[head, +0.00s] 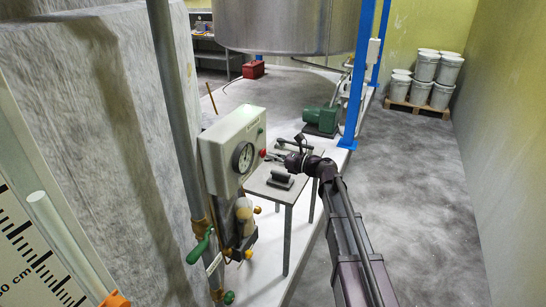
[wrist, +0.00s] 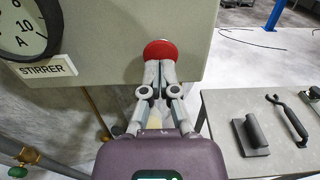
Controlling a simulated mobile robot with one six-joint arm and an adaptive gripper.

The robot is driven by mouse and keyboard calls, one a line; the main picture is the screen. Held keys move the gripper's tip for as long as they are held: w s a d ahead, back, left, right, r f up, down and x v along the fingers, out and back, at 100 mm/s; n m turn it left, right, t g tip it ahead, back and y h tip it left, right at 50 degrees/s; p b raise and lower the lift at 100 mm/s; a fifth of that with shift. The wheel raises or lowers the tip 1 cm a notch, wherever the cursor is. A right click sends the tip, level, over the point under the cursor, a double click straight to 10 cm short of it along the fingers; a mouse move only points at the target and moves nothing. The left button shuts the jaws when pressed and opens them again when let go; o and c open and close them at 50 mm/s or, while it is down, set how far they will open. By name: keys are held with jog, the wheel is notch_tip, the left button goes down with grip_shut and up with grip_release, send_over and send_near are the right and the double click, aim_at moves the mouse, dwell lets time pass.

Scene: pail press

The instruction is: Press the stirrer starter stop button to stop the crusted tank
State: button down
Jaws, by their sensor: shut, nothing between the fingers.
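The stirrer starter box (head: 232,152) is a pale grey-green box with a round dial gauge (head: 242,157). In the wrist view, a label reading STIRRER (wrist: 48,69) sits below the gauge, which is marked in A. The red stop button (wrist: 160,49) is on the box's face to the right of the label; it also shows in the head view (head: 263,153). My gripper (wrist: 160,66) is shut and empty, its fingertips at the lower part of the red button. I cannot tell whether they touch it or whether it is pressed in. A large steel tank (head: 285,25) stands behind.
A small grey table (head: 285,165) holds a dark float-like tool (head: 281,179) and a wrench-like tool (wrist: 290,118), right of the box. Pipes with a green valve handle (head: 200,246) run below and left of it. A blue post (head: 358,75) and green motor (head: 321,119) stand behind.

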jog(key=shift+a, duration=0.15)
jog(key=shift+w+a, duration=0.25)
jog(key=shift+a, duration=0.2)
jog(key=shift+d, duration=0.1)
jog(key=shift+v, duration=2.65)
jog(key=shift+s, duration=0.1)
